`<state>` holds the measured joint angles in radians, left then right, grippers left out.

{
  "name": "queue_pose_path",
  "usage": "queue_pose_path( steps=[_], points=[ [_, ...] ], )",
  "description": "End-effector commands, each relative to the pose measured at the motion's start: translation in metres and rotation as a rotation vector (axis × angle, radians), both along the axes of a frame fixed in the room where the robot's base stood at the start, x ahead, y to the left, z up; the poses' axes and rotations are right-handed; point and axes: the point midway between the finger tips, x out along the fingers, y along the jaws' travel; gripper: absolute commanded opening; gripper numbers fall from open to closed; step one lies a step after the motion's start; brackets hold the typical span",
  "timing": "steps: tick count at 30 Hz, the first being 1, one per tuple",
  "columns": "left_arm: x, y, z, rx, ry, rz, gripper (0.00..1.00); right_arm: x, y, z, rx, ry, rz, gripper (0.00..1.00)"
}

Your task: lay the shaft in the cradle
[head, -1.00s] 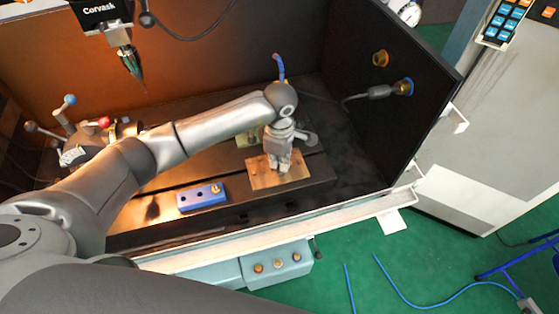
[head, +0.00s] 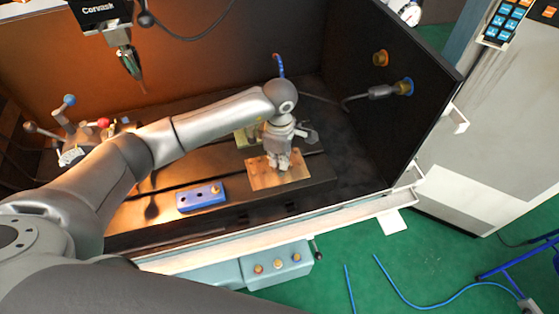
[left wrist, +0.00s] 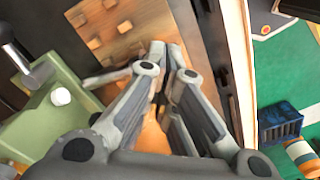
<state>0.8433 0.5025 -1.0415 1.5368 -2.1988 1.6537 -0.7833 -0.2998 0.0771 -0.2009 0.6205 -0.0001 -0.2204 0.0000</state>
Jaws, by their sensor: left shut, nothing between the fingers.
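My left gripper (head: 279,166) is shut and empty, low over a copper-brown plate (head: 262,183) on the machine table. In the left wrist view its fingertips (left wrist: 167,47) meet in front of this plate (left wrist: 124,35), which carries small blocks. I cannot pick out the shaft for certain in either view. No part is plainly marked as the cradle; the small blocks on the plate may belong to it, but I cannot tell. My right gripper is not in view.
A green fixture (left wrist: 55,110) with a lever stands beside the plate. A blue block with holes and a brass knob (head: 200,197) lies to the left. The enclosure's dark right wall (head: 390,80) and front rail (head: 370,204) bound the table. A tool head (head: 118,35) hangs upper left.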

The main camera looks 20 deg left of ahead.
Motion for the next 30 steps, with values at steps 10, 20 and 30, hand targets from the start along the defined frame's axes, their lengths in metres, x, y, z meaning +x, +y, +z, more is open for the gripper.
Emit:
queue_pose_path(
  steps=[10, 20, 30],
  points=[
    [0.001, 0.0, 0.026, -0.001, -0.004, -0.002, 0.0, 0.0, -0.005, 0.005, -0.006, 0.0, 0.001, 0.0],
    [0.003, 0.0, 0.093, -0.002, -0.006, 0.0, 0.0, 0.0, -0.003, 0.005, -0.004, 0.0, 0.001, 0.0],
    [0.002, 0.0, 0.13, -0.001, -0.001, 0.001, 0.0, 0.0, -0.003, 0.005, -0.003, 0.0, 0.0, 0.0]
  ],
)
